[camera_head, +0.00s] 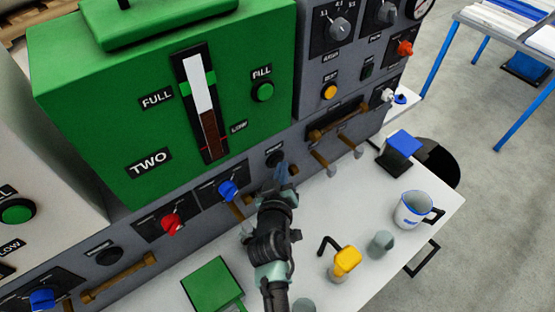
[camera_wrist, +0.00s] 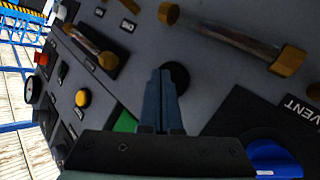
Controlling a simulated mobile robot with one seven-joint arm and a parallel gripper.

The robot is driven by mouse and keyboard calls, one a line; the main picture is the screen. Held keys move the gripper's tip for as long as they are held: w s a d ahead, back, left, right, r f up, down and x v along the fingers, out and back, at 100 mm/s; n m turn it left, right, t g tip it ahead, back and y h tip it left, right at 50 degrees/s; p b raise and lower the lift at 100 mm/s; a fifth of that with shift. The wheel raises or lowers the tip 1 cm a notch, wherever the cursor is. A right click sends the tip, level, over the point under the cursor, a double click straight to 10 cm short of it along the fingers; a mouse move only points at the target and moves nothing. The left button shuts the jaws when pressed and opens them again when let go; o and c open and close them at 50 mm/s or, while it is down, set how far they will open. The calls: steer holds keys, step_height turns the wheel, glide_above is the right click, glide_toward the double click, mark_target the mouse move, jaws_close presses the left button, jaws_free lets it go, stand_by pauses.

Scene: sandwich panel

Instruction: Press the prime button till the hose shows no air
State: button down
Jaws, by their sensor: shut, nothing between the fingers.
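A blue VENT valve (camera_head: 228,190) and a red valve (camera_head: 172,224) stick out left of my arm. Brass spouts (camera_head: 350,142) protrude to the right.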

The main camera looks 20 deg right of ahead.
steer(key=shift+s+d, duration=0.2)
steer(key=shift+s, duration=0.25)
steer(key=shift+s, duration=0.1)
steer(key=shift+s+d+p, duration=0.3)
steer(key=shift+s+p, duration=0.2)
steer(key=shift+s, duration=0.25)
steer(key=shift+s+d+p, duration=0.25)
steer(key=shift+s+p, duration=0.25)
steer(key=shift+s, duration=0.3)
steer(key=shift+s+d+p, duration=0.3)
steer(key=shift+s+p, duration=0.2)
steer(key=shift+s, duration=0.25)
stand_by(1.4)
steer(key=s+p, duration=0.1)
steer(key=s+d+p, duration=0.1)
steer(key=s+p, duration=0.1)
steer(key=shift+s+d, duration=0.15)
steer(key=shift+s, duration=0.15)
